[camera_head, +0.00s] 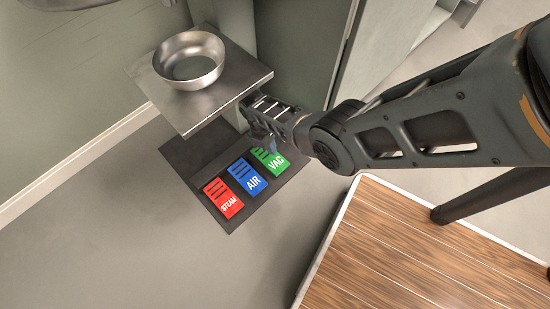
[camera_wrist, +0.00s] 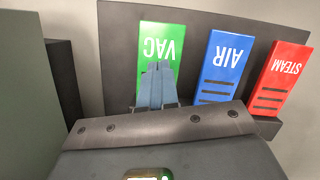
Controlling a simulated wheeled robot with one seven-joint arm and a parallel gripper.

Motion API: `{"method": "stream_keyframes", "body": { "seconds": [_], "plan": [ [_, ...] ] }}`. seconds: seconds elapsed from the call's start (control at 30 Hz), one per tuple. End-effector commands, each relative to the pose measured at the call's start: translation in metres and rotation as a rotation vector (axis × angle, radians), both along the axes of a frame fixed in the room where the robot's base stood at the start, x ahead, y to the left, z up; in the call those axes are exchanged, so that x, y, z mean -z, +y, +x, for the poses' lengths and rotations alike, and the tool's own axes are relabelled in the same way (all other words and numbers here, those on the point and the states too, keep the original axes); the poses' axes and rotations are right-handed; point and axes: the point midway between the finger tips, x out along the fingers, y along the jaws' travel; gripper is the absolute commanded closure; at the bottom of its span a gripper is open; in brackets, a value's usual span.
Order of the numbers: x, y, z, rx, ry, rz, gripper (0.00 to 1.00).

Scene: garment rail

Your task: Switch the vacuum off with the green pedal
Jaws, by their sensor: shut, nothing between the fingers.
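The green pedal (camera_head: 274,162) marked VAC lies at the right end of a row of three on a dark base plate (camera_head: 208,155) on the floor. It also shows in the wrist view (camera_wrist: 161,46), where its label reads upside down. My gripper (camera_wrist: 160,68) is shut and empty, with its fingertips in front of the lower part of the green pedal. In the head view my gripper (camera_head: 270,140) is just above the pedal's upper edge. I cannot tell whether the fingertips touch the pedal. They cover part of its surface.
The blue AIR pedal (camera_head: 248,179) and the red STEAM pedal (camera_head: 224,198) sit beside the green one. A metal shelf (camera_head: 190,115) with a steel ring-shaped bowl (camera_head: 190,82) overhangs the plate. A slatted wooden platform (camera_head: 420,255) stands at lower right. The floor at lower left is clear.

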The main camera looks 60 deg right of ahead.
Motion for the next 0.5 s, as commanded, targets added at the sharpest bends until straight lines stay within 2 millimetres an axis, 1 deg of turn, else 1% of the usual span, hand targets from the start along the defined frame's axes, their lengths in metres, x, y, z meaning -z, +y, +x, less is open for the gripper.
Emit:
{"method": "stream_keyframes", "body": {
  "seconds": [0.27,0.37,0.5],
  "plan": [
    [0.004,0.000,-0.001,0.000,-0.001,0.000,1.00],
    [0.010,0.000,-0.002,0.000,-0.001,0.000,1.00],
    [0.024,0.001,-0.006,0.000,0.000,0.000,1.00]
  ]
}}
